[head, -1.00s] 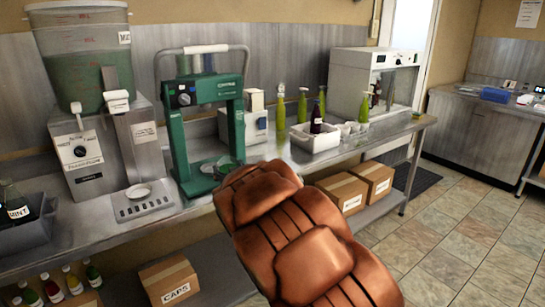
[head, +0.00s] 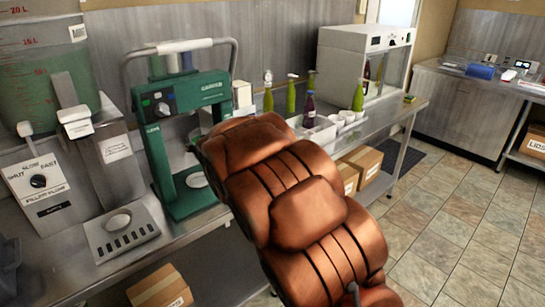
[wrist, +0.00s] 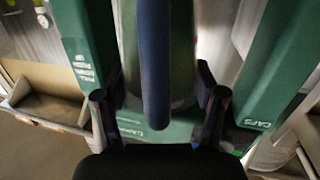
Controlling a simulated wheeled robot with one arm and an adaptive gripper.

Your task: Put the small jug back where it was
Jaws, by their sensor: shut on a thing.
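In the wrist view my gripper (wrist: 160,72) has its two dark fingers on either side of the small jug (wrist: 184,60), which has a pale greenish body. A dark blue upright handle (wrist: 154,65) faces the camera between the fingers. Green posts of the capping machine (wrist: 282,70) rise left and right of the jug. In the head view the green capping machine (head: 157,105) stands on the steel bench.
A filler with a big translucent bucket (head: 40,75) stands left of the machine. To the right are a white tray (head: 318,133), green bottles (head: 291,97) and a white cabinet (head: 345,75). Boxes (head: 366,165) lie on the lower shelf. The tiled floor (head: 440,215) at right is open.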

